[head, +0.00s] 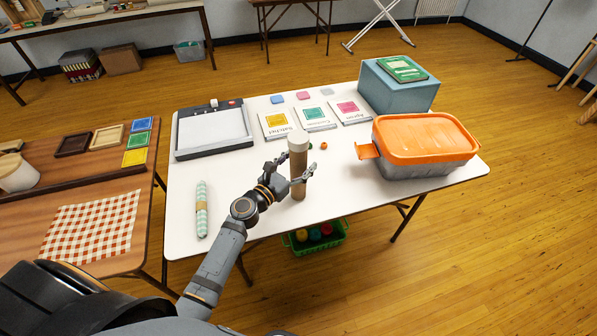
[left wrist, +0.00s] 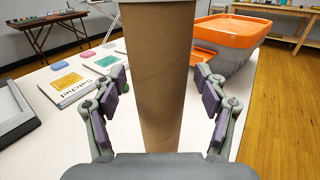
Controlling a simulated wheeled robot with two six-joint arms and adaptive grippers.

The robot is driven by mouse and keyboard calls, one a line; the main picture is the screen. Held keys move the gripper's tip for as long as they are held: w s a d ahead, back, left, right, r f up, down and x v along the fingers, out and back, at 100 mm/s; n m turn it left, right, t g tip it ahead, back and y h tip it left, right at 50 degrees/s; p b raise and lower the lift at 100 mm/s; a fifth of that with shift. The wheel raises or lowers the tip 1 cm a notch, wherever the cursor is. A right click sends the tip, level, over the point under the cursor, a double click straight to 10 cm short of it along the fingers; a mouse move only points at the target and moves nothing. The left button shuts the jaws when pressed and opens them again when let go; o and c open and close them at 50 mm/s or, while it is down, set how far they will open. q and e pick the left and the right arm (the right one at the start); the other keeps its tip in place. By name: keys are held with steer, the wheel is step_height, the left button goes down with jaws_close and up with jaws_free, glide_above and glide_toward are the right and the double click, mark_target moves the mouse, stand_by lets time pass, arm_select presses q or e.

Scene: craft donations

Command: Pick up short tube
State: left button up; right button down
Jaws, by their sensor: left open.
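The short tube (head: 299,165) is a brown cardboard cylinder with a pale cap, upright on the white table near its front edge. My left gripper (head: 296,172) is open, with its fingers on either side of the tube. In the left wrist view, the tube (left wrist: 159,85) fills the middle between the two spread fingers, with visible gaps on both sides. The tube's top is cut off in that view, and its base is hidden behind my gripper. My right gripper is not in view.
A grey bin with an orange lid (head: 425,138) stands on the right, its orange flap near the tube. A paper trimmer (head: 213,130) and labelled cards (head: 312,118) lie behind. A green-wrapped roll (head: 201,210) lies left. Small orange and green bits sit just behind the tube.

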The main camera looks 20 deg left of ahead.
arm_select(q)
steer(key=shift+s, duration=0.1)
steer(key=shift+c, duration=1.4)
steer(key=c, duration=1)
steer(key=shift+r, duration=0.1)
